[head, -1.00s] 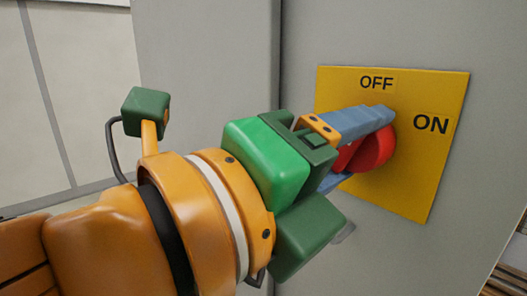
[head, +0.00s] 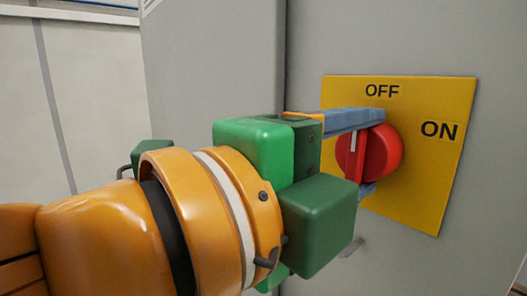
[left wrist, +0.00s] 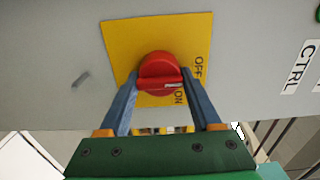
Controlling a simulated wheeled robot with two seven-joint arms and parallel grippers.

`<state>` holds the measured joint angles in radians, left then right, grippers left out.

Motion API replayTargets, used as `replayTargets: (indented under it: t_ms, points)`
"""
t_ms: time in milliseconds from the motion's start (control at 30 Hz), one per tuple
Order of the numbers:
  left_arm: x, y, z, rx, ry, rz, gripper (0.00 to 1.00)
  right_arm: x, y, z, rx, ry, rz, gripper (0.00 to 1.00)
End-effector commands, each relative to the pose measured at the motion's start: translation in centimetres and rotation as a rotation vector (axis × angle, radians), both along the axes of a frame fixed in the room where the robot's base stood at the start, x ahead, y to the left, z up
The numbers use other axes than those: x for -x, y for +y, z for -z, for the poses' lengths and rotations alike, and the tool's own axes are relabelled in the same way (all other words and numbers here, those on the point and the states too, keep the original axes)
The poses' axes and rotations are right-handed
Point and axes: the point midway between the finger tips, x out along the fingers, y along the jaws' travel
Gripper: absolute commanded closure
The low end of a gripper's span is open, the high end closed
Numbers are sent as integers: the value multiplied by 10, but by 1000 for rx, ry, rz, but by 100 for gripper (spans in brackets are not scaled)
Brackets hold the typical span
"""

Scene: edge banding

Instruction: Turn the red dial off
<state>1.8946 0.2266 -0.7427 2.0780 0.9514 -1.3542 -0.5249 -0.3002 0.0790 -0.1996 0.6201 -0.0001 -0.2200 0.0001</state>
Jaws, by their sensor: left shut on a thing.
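The red dial (head: 383,152) sits on a yellow plate (head: 420,205) marked OFF at the top and ON at the right. Its raised bar stands about upright, with the white mark at the upper end, on the OFF side. My left gripper (head: 368,150) is shut on the dial, one blue finger above the bar and one below. The lower finger is mostly hidden in the head view. My right gripper is not in view.
The plate is on a grey cabinet face (head: 400,40). A small grey handle (left wrist: 81,79) sticks out beside the plate. A CTRL label (left wrist: 305,67) shows at the right of the left wrist view. Pale wall panels (head: 90,90) stand at the left.

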Motion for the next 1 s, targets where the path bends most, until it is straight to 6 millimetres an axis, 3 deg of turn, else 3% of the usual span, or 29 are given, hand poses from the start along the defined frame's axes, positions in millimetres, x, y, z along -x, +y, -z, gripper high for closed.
replayTargets:
  t_ms: [267, 300, 400, 733, 1000]
  points:
    - [0, 0, -2, 4, -1, 0, 91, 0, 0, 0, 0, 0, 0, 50]
    - [0, 0, -2, 4, -1, 0, 27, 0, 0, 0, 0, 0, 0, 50]
    - [0, 0, -1, 3, -1, 0, 5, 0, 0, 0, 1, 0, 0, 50]
    - [4, 4, 1, 3, -1, 1, 5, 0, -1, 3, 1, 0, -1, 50]
    - [36, 47, 2, 4, -4, -2, 5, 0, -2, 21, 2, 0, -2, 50]
